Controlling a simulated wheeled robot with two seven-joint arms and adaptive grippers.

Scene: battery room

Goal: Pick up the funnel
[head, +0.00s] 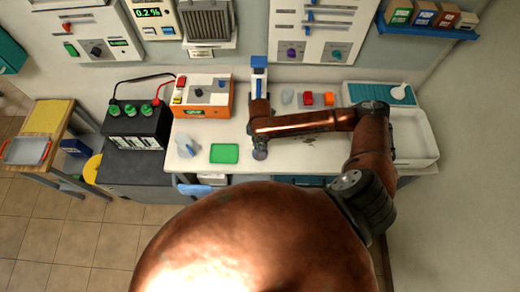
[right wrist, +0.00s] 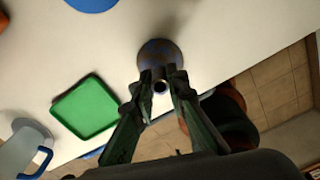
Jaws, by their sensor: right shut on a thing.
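The funnel (head: 260,155) shows in the head view as a small blue-grey round shape at the end of my right arm, over the front part of the white bench. In the right wrist view the dark bluish funnel (right wrist: 158,50) has its wide part beyond the fingertips and its narrow spout end between them. My right gripper (right wrist: 160,84) is shut on this narrow end. In the head view my right gripper (head: 259,146) is small and partly hidden by its wrist. I cannot tell whether the funnel touches the bench. My left gripper is not in view.
Behind stand an orange-and-white box (head: 203,96) and a black battery (head: 138,122). A white basin (head: 417,135) is at the right.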

